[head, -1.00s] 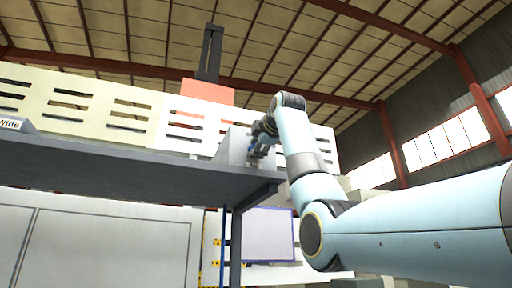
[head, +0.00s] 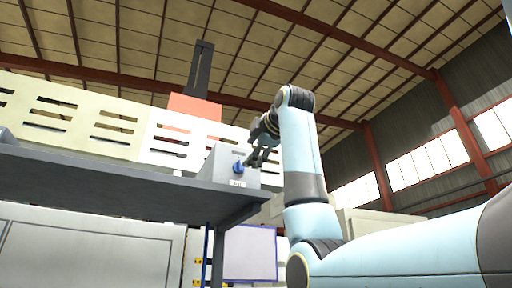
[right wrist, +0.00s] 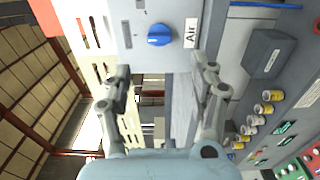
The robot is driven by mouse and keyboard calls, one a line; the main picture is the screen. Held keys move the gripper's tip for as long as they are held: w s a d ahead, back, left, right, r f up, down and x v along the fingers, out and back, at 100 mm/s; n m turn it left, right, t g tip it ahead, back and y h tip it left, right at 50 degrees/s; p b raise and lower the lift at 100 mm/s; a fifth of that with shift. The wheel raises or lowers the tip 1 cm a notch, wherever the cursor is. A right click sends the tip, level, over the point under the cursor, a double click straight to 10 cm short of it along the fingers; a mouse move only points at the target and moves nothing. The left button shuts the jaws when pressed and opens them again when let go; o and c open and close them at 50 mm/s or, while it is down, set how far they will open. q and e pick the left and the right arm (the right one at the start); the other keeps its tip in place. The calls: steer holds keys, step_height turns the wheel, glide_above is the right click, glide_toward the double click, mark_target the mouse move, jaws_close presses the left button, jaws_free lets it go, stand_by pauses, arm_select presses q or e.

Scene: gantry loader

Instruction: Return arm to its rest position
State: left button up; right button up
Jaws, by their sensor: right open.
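My right arm comes in from the lower right in the head view and bends up to its gripper (head: 262,158). The right gripper (right wrist: 160,85) is open and empty, its two fingers spread apart in the right wrist view. A grey box with a blue knob (head: 238,167) stands just left of the fingers in the head view. In the right wrist view the blue knob (right wrist: 160,35) lies beyond the fingertips, apart from them, beside a label reading "Air" (right wrist: 191,33). My left gripper is in neither view.
A grey shelf (head: 100,190) runs along the left under the box. White and cream slotted panels (head: 100,125) stand behind it. The right wrist view shows a panel with yellow-capped fittings (right wrist: 262,108) and a dark grey box (right wrist: 268,52) at right. Open air lies right of my arm.

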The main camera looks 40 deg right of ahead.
steer(key=shift+v, duration=1.2)
steer(key=shift+w+f, duration=0.1)
